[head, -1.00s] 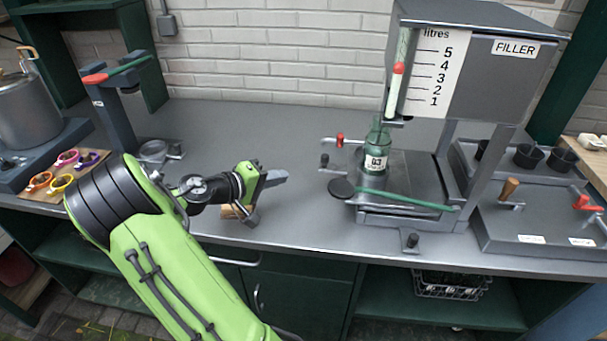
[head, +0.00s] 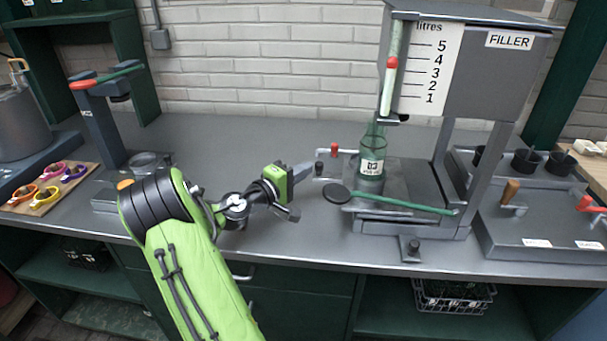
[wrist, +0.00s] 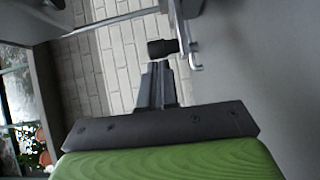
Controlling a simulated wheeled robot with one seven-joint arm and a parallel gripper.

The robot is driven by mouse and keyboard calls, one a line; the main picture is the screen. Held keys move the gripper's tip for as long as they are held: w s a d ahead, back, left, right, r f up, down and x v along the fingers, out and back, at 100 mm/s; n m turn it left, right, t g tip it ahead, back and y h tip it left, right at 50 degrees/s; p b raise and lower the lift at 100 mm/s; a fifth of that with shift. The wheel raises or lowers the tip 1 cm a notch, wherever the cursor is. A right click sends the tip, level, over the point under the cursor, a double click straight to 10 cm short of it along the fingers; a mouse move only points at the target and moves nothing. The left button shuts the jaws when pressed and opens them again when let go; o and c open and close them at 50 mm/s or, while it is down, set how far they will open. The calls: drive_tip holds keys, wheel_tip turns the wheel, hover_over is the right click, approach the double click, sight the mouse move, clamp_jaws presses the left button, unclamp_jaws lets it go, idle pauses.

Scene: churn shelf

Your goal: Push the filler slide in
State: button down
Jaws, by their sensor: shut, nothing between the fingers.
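The filler (head: 470,70) stands at the right of the bench, with a green bottle (head: 371,165) upright on its low grey base (head: 402,172). A short black knob (head: 318,167) sticks out at the left of this base and looks like the slide's handle; its link to the base is unclear. My gripper (head: 305,169) is shut and empty, pointing right, with its tips just left of the knob. In the wrist view the same knob (wrist: 162,47) sits right in front of my fingertips (wrist: 157,66). Whether they touch, I cannot tell.
A red-tipped handle (head: 335,150) rises close behind the knob. A black disc (head: 336,193) and a green bar (head: 405,204) lie at the filler's front. A wooden board with coloured rings (head: 50,187) lies far left. The bench between is mostly clear.

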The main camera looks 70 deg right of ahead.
drive_tip(key=shift+s, duration=0.1)
drive_tip(key=shift+s+d, duration=0.15)
drive_tip(key=shift+s, duration=0.9)
drive_tip(key=shift+s+d, duration=0.15)
drive_tip(key=shift+s, duration=0.9)
